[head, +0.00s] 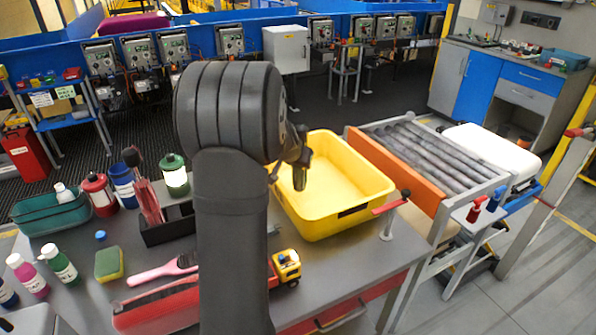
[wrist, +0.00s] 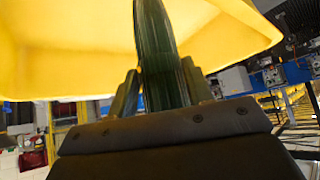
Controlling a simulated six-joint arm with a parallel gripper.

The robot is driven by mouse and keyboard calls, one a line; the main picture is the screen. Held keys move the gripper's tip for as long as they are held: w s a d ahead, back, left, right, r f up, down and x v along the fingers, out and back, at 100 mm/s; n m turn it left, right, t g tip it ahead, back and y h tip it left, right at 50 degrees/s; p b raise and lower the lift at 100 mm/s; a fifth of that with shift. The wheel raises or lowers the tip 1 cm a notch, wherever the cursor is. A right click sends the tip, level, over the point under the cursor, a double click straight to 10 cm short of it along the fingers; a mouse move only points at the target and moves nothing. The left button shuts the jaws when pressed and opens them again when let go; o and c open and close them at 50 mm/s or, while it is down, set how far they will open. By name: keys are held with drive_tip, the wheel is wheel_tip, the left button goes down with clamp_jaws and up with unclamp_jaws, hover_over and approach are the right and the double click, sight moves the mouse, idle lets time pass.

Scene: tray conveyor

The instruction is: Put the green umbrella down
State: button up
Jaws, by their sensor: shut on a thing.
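My gripper (head: 302,158) is above the yellow tray (head: 378,205) in the head view, partly hidden behind my own arm. It is shut on the green umbrella, a dark folded shape (head: 300,178) that hangs down over the tray's left part. In the wrist view the green umbrella (wrist: 155,45) stands out between the two fingers of my gripper (wrist: 165,88), with the yellow tray (wrist: 70,60) filling the space beyond. The visible inside of the tray looks empty. I cannot tell whether the umbrella's lower end touches the tray floor.
A dark box (head: 165,228) with a folded red umbrella (head: 147,203) stands left of my arm. Lanterns, bottles, a sponge (head: 109,264), a pink brush (head: 160,271) and a toy truck (head: 286,266) crowd the table. A roller conveyor (head: 430,150) lies right of the tray.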

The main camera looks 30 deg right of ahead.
sight(297, 170)
drive_tip(key=shift+f, duration=1.5)
drive_tip(key=o, duration=1.1)
drive_tip(key=shift+f, duration=0.15)
drive_tip(key=shift+o, duration=0.2)
drive_tip(key=shift+s+r, duration=0.1)
drive_tip(key=shift+r, duration=0.2)
drive_tip(key=v, duration=1.1)
drive_tip(key=shift+a+r, duration=0.25)
drive_tip(key=shift+s, duration=0.15)
